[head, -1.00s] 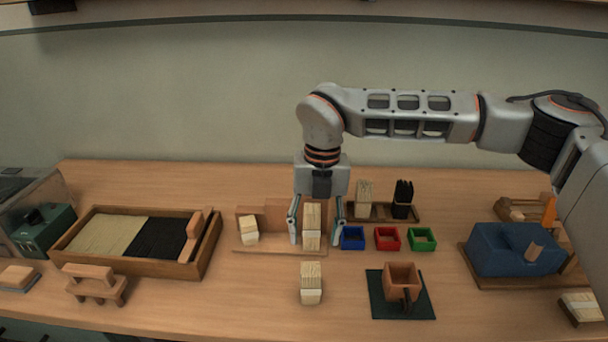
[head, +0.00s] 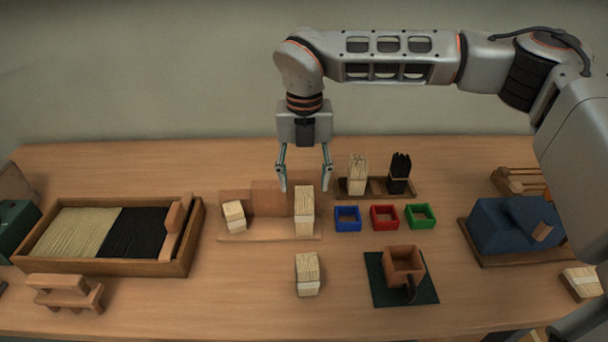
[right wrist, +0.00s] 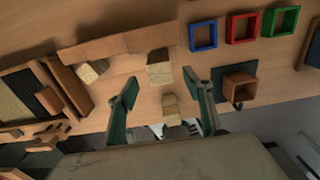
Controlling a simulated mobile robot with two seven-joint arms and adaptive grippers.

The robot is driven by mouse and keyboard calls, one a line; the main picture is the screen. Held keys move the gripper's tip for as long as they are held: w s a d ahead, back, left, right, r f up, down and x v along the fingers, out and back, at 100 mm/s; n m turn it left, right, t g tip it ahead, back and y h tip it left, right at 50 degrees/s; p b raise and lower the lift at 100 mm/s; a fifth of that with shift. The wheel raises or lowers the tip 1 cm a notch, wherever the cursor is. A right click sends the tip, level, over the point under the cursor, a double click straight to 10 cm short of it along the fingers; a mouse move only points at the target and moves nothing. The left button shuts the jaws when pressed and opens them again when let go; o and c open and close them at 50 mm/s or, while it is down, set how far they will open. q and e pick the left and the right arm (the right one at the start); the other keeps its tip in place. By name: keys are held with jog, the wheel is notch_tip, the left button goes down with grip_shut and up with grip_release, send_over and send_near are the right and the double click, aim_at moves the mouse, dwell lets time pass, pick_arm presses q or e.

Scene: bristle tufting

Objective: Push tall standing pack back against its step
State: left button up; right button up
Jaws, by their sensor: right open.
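The tall standing pack (head: 304,212), a pale bundle of bristles, stands upright at the right end of a low wooden board (head: 262,231). Wooden steps (head: 270,198) rise along the board's back edge. Whether the pack touches its step is hard to tell. A shorter pale pack (head: 234,215) leans at the board's left end. My right gripper (head: 305,188) is open and empty above the tall pack, fingers pointing down to either side of its top. In the right wrist view the tall pack (right wrist: 160,75) shows between and beyond the open fingers. My left gripper is not in view.
Blue (head: 347,224), red (head: 384,223) and green (head: 420,222) trays lie to the right, with a bristle holder (head: 375,193) behind. A framed bristle tray (head: 190,262) is left. A cup (head: 403,267) sits on a dark mat.

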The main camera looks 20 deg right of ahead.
aim_at(304, 202)
jog(key=shift+f, duration=3.6)
jog(key=c, duration=1.3)
